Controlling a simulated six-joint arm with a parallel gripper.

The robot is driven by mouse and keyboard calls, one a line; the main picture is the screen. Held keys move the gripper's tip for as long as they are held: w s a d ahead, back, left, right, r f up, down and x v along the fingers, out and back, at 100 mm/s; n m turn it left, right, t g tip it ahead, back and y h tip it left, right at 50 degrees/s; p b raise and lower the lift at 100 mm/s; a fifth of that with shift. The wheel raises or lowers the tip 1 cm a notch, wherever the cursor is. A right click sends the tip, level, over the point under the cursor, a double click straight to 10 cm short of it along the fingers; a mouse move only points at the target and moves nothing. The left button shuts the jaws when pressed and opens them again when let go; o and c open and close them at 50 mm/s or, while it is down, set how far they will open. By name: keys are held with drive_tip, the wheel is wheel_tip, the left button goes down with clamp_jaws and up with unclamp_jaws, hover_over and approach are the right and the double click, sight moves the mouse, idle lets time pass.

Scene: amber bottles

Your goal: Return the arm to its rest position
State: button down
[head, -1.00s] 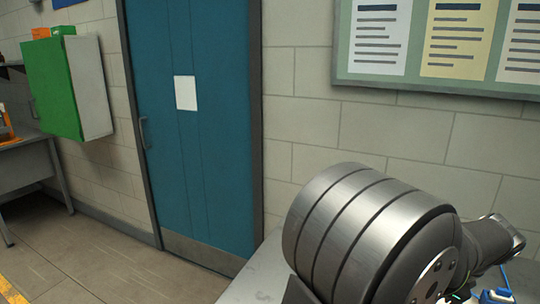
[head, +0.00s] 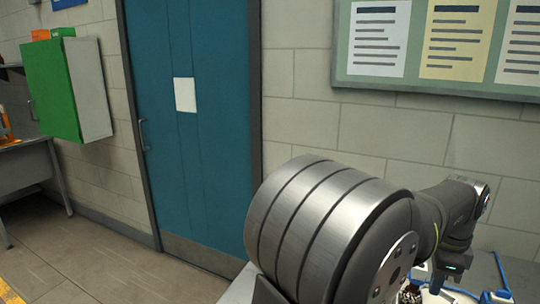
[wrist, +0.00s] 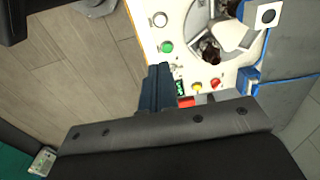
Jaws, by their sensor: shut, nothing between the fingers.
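My gripper (wrist: 159,70) shows in the wrist view with its two dark blue-grey fingers together and nothing between them. It hangs above the edge of a white machine panel (wrist: 184,68) with coloured buttons. A round recess in the panel holds a dark reddish-brown object (wrist: 210,50), perhaps an amber bottle; it is too small to tell.
The head view shows a blue door (head: 190,130), a green wall cabinet (head: 52,90), a notice board (head: 440,84) and a side table (head: 25,165).

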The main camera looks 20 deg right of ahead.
wheel_tip(320, 180, up, 8)
drive_tip(key=w+a, duration=0.1)
drive_tip(key=shift+a+n, duration=0.4)
drive_tip(key=c, duration=1.8)
unclamp_jaws()
drive_tip(key=shift+w+a, duration=0.15)
drive_tip(key=shift+w, duration=0.1)
drive_tip(key=o, duration=1.1)
drive_tip(key=shift+m, duration=0.3)
drive_tip(key=w+a, duration=0.1)
drive_tip(key=w, duration=0.1)
drive_tip(key=w+a, duration=0.2)
drive_tip(key=shift+w+a+r, duration=0.1)
drive_tip(key=shift+w, duration=0.1)
drive_tip(key=o, duration=0.3)
drive_tip(key=shift+w+a+f, duration=0.2)
drive_tip(key=shift+f, duration=0.05)
drive_tip(key=o, duration=0.4)
wheel_tip(320, 180, down, 10)
drive_tip(key=shift+r, duration=0.25)
